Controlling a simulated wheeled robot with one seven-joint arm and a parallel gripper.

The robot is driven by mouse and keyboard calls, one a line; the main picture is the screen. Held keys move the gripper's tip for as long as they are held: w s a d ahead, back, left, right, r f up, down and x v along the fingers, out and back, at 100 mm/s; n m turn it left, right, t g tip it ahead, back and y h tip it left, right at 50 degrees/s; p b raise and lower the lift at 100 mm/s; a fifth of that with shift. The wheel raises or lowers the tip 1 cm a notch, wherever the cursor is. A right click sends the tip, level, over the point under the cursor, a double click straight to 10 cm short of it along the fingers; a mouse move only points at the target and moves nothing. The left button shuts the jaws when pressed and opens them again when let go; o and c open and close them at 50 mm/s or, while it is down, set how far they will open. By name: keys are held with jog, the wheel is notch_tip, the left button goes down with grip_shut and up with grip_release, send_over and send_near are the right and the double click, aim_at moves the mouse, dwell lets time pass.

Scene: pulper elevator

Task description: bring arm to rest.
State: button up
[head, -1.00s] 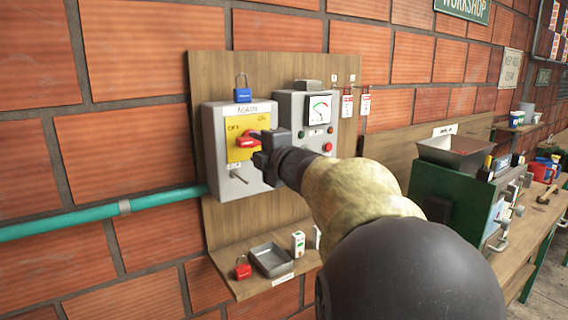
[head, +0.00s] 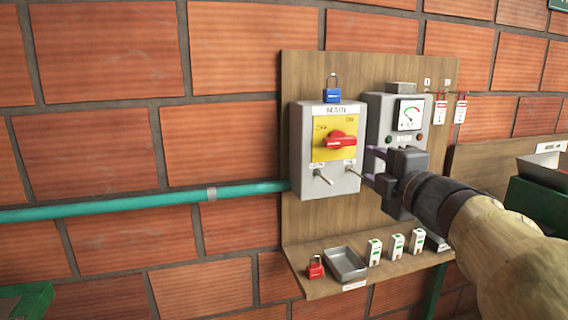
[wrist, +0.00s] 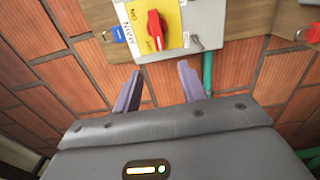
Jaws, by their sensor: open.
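My gripper (head: 374,166) is in front of the right part of the wooden board, just right of the grey MAIN switch box (head: 300,150). Its two fingers stand apart with nothing between them, as the wrist view also shows (wrist: 160,88). The box has a yellow plate with a red rotary handle (head: 340,141); the handle also shows in the wrist view (wrist: 156,29). My gripper touches neither handle nor box as far as I can tell. My arm reaches in from the lower right and hides part of the grey meter box (head: 384,105).
The shelf below holds a red padlock (head: 315,268), a grey tray (head: 335,252) and several small white modules (head: 397,246). A teal pipe (head: 120,205) runs along the brick wall. Green equipment (head: 545,205) stands at right.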

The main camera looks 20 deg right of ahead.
jog(key=w+a+f+m+g+h+p, duration=0.2)
jog(key=f+m+g+p, duration=0.1)
jog(key=f+m, duration=0.35)
jog(key=w+a+f+m+g+h+p, duration=0.1)
jog(key=w+a+f+m+g+p, duration=0.2)
jog(key=f+m, duration=0.4)
jog(key=s+a+f+m+g+y+p, duration=0.1)
jog(key=s+a+f+m+g+p, duration=0.1)
jog(key=s+a+f+g, duration=0.2)
jog(key=s+a+f+m+g+y+p, duration=0.1)
jog(key=s+a+f+m+g+p, duration=0.2)
jog(key=s+f, duration=0.7)
jog(key=s+a+g, duration=0.1)
jog(key=a+g, duration=0.1)
jog(key=a, duration=0.2)
jog(key=shift+f, duration=0.4)
